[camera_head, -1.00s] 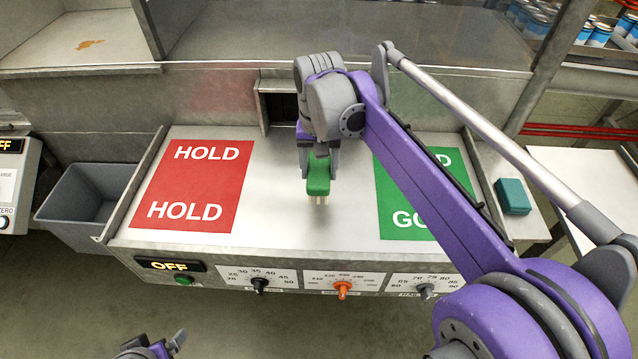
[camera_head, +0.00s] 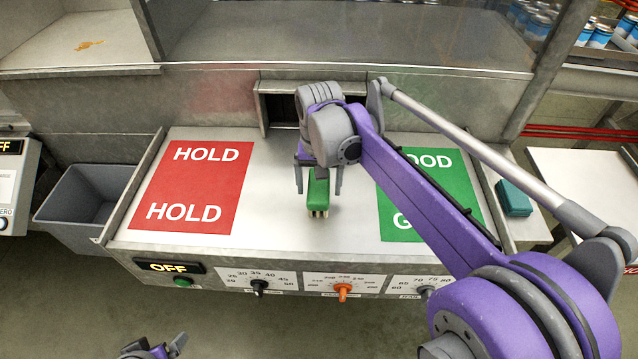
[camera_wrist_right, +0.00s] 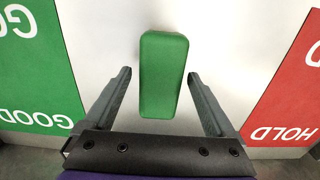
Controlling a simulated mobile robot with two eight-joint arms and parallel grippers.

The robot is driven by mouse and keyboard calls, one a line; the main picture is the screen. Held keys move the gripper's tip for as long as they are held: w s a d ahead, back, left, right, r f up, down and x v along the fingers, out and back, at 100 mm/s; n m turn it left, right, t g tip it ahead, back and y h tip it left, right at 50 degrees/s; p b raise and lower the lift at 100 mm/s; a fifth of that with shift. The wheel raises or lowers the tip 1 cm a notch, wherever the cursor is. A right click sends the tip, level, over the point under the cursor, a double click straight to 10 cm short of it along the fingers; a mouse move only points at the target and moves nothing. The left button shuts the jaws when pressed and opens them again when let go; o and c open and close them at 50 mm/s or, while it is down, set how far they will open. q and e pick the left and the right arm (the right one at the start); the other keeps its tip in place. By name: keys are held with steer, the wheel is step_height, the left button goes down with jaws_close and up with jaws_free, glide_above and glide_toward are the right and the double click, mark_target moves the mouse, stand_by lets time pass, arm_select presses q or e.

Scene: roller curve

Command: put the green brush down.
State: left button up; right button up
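The green brush (camera_head: 318,194) rests on the pale metal bench top between the red HOLD panel and the green GOOD panel, its pale bristles facing down and toward the front. In the right wrist view the green brush (camera_wrist_right: 163,75) lies between and ahead of the two fingers, with gaps on both sides. My right gripper (camera_head: 318,188) is open around or just above the brush, not touching its sides; its fingers also show in the right wrist view (camera_wrist_right: 160,90). My left gripper (camera_head: 170,344) shows only in part at the bottom edge, its fingers spread and empty.
The red HOLD panel (camera_head: 193,187) is left of the brush and the green GOOD panel (camera_head: 460,190) is right, partly behind my arm. A grey bin (camera_head: 85,205) stands left. A teal block (camera_head: 513,198) sits right. Knobs line the bench's front, including an orange one (camera_head: 343,291).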

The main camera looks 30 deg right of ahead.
mark_target(319, 185)
step_height(319, 185, up, 12)
steer(key=p, duration=0.1)
steer(key=shift+r, duration=0.2)
stand_by(0.4)
steer(key=shift+f, duration=0.1)
stand_by(0.4)
